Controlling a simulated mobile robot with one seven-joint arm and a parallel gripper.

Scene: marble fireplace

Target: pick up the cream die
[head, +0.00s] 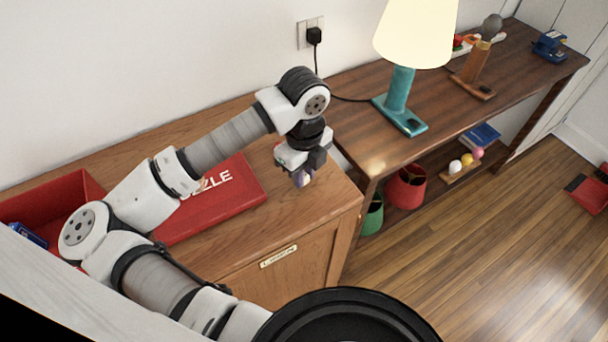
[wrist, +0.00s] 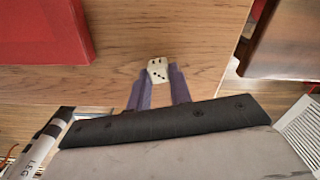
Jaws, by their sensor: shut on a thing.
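The cream die (wrist: 158,71) with dark pips shows in the wrist view, between the tips of my gripper's two purple fingers. My gripper (wrist: 158,76) is shut on the die. In the head view my gripper (head: 301,178) points down over the right end of the wooden cabinet top (head: 240,235). The die cannot be made out there. I cannot tell whether the die still touches the cabinet top.
A red puzzle box (head: 225,200) lies left of my gripper, and a red open bin (head: 75,190) stands farther left. A darker table (head: 460,105) to the right bears a lamp (head: 400,90) with a teal base. The cabinet's front edge is close to my gripper.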

